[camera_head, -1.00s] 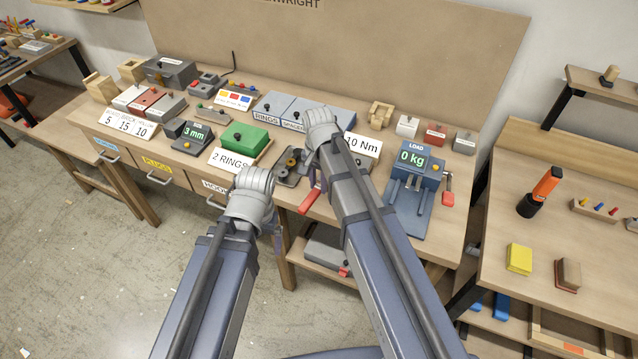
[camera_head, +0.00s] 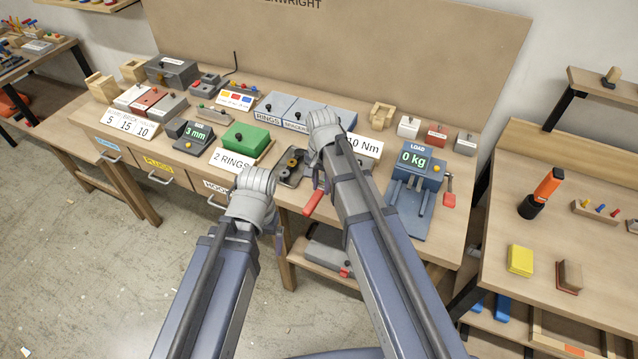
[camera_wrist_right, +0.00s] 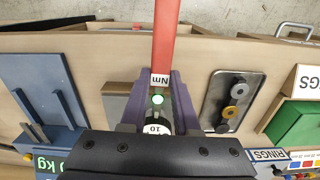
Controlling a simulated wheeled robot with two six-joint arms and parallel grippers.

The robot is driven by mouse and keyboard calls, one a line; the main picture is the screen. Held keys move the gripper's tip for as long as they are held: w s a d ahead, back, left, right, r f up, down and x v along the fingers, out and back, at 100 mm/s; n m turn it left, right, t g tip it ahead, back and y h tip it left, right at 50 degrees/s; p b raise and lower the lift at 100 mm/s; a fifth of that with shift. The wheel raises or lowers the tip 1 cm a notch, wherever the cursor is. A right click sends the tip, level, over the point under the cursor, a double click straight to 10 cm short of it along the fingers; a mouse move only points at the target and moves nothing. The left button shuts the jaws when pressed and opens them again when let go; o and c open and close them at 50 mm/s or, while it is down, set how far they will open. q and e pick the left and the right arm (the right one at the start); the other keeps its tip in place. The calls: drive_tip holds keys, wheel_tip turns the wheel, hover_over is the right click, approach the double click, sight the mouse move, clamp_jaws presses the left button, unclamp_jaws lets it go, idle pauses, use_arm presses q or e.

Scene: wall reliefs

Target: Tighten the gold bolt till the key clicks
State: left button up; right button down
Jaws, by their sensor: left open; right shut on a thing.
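The torque key has a red handle (camera_head: 313,203), and in the right wrist view the handle (camera_wrist_right: 165,45) carries an "Nm" label, a pale green light and a "10" marking. My right gripper (camera_wrist_right: 158,98) is shut on the key, beside the dark plate (camera_wrist_right: 215,118) at the bench front. The plate bears a gold bolt (camera_wrist_right: 237,90) between dark ones. It also shows in the head view (camera_head: 291,162). In the wrist view the key appears apart from the gold bolt; its working end is hidden. My left gripper (camera_head: 279,241) is open, low before the bench, mostly hidden by its wrist.
A "10 Nm" sign (camera_head: 364,147) stands behind my right arm. The blue load device (camera_head: 418,175) reads "0 kg" to the right. A green box (camera_head: 246,137) and a "2 RINGS" sign (camera_head: 232,160) stand left of the plate.

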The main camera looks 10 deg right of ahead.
drive_tip(key=shift+d, duration=0.1)
drive_tip(key=shift+r, duration=0.15)
drive_tip(key=shift+s+r+p, duration=0.1)
drive_tip(key=shift+r+p, duration=2.3)
drive_tip(key=shift+p, duration=0.15)
